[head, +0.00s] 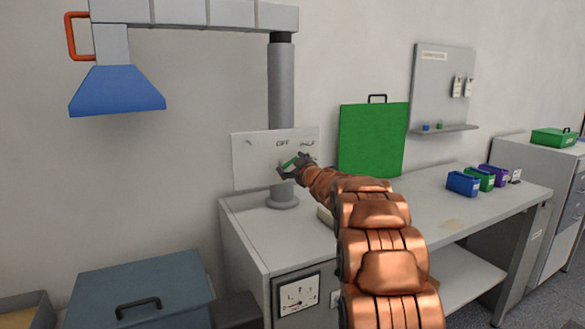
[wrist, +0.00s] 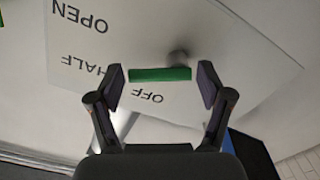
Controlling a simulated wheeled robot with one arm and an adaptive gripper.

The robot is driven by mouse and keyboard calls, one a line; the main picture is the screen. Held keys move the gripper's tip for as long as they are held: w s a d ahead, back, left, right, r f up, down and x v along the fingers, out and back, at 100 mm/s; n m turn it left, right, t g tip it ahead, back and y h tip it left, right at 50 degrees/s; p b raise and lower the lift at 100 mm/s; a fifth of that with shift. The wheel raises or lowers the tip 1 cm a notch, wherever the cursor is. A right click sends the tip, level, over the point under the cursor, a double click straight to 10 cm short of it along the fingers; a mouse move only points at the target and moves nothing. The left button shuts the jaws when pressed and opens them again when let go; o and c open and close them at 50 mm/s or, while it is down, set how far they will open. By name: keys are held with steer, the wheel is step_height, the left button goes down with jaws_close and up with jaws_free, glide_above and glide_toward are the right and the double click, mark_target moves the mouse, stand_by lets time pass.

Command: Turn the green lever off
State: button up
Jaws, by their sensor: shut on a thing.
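The green lever (head: 290,162) is on a pale panel (head: 250,155) in front of the grey column. In the wrist view the lever (wrist: 160,74) is a short green bar beside the printed word OFF (wrist: 148,97). HALF (wrist: 80,65) and OPEN (wrist: 80,15) are printed farther to the upper left, all upside down there. My gripper (head: 292,168) is at the panel; in the wrist view its two fingers (wrist: 162,86) stand at the two ends of the lever, with it held between them. The lever's mount is mostly hidden.
A blue hood (head: 117,90) with an orange handle hangs at the upper left. A green board (head: 372,140) stands to the right of the panel on the bench. Small blue, green and purple bins (head: 463,183) are farther right. A blue-grey box (head: 140,285) is at the lower left.

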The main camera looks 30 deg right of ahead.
steer(key=n, duration=0.2)
steer(key=n+b, duration=0.1)
steer(key=n, duration=0.1)
steer(key=n+b, duration=0.1)
steer(key=n, duration=0.1)
steer(key=shift+a+r, duration=0.3)
steer(key=n, duration=0.1)
steer(key=n+b, duration=0.1)
steer(key=n, duration=0.1)
steer(key=shift+a+n+b, duration=0.25)
steer(key=shift+n+b, duration=0.15)
steer(key=shift+w+a+r+n+b, duration=0.15)
steer(key=shift+n+b, duration=0.15)
steer(key=shift+n, duration=0.3)
steer(key=shift+s+a+r+n+b, duration=0.1)
steer(key=shift+n+b, duration=0.15)
steer(key=shift+n, duration=0.35)
steer(key=o, duration=1.1)
steer(key=shift+s+a, duration=0.2)
steer(key=shift+s, duration=1.8)
steer(key=shift+s+a, duration=0.15)
steer(key=shift+s, duration=1.8)
steer(key=shift+s+a, duration=0.2)
steer(key=shift+s, duration=1.8)
